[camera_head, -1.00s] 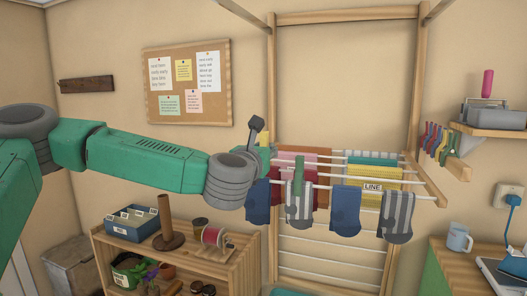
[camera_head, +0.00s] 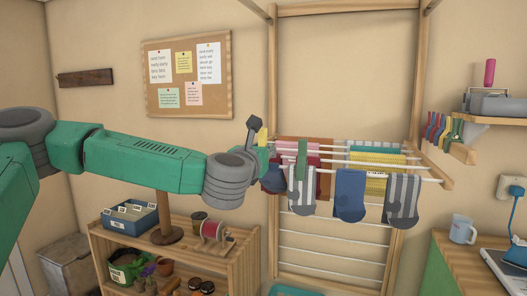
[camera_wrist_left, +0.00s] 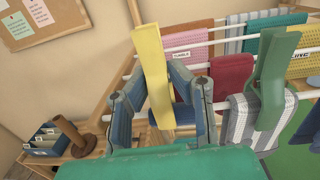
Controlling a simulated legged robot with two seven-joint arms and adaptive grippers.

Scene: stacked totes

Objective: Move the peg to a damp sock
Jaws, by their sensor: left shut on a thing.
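My left gripper (camera_wrist_left: 160,98) is shut on a yellow peg (camera_wrist_left: 152,65), held upright between its fingers in the left wrist view. In the head view the yellow peg (camera_head: 262,136) shows just past my wrist, at the rack's left side. Socks hang from the front bar: a dark blue one (camera_head: 271,181) partly hidden by my gripper, a striped one (camera_head: 301,198), a plain blue one (camera_head: 349,196) and another striped one (camera_head: 402,200). A green peg (camera_head: 302,158) is clipped on the left striped sock. I cannot tell which socks are damp. My right gripper is not in view.
The wooden drying rack (camera_head: 272,80) carries coloured cloths (camera_head: 370,183) behind the socks. Several pegs (camera_head: 440,127) sit on a rail at right. A low shelf (camera_head: 243,255) with a spool and pots stands below my arm. A mug (camera_head: 462,230) stands on the right counter.

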